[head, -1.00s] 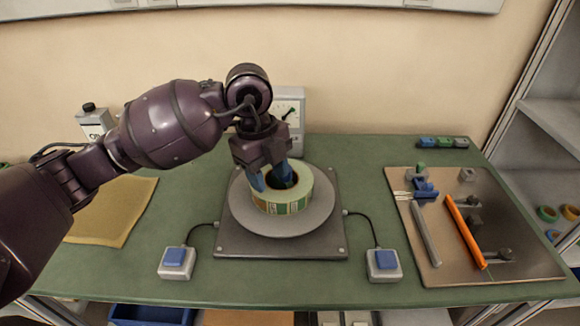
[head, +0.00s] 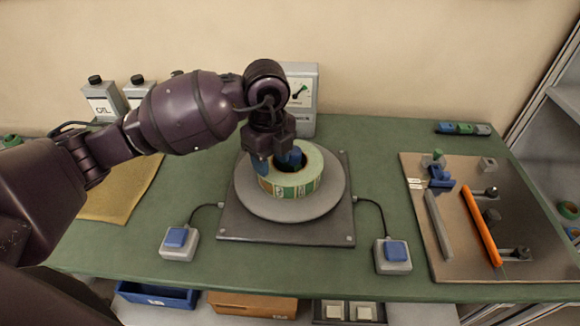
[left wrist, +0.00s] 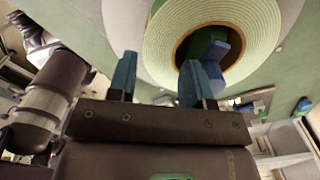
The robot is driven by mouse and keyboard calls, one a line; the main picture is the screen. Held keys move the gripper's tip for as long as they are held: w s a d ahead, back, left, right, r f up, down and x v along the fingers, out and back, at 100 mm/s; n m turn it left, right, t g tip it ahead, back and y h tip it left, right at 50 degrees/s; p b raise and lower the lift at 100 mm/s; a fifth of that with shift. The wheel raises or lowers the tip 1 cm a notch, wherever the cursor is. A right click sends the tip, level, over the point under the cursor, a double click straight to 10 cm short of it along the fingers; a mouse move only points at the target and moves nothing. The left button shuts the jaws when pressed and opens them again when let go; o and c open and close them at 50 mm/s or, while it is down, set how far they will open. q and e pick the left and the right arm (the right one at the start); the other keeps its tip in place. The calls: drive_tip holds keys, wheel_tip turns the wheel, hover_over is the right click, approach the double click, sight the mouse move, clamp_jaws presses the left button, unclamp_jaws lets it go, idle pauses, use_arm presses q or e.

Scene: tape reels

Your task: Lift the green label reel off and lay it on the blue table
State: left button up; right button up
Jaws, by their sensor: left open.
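The green label reel (head: 291,189), a pale green ring with a printed side, lies flat on a round grey plate (head: 330,203). My left gripper (head: 276,164) is open over its left part. One blue finger is at the reel's outer left side, the other at its centre hole. In the left wrist view the reel (left wrist: 165,40) fills the top, with the open left gripper (left wrist: 160,80) below; a blue and green piece shows in the hole. Contact cannot be told. The bench top (head: 375,150) looks green; no blue table shows. My right gripper is not in view.
The plate sits on a dark square base (head: 240,228). Two blue-button boxes (head: 179,243) (head: 393,256) are wired to it.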

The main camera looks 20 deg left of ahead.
sight(271, 174)
use_arm(q)
wheel_tip(271, 174, down, 4)
drive_tip(key=shift+a+f, duration=0.1)
drive_tip(key=shift+a, duration=0.05)
clamp_jaws()
idle(0.3)
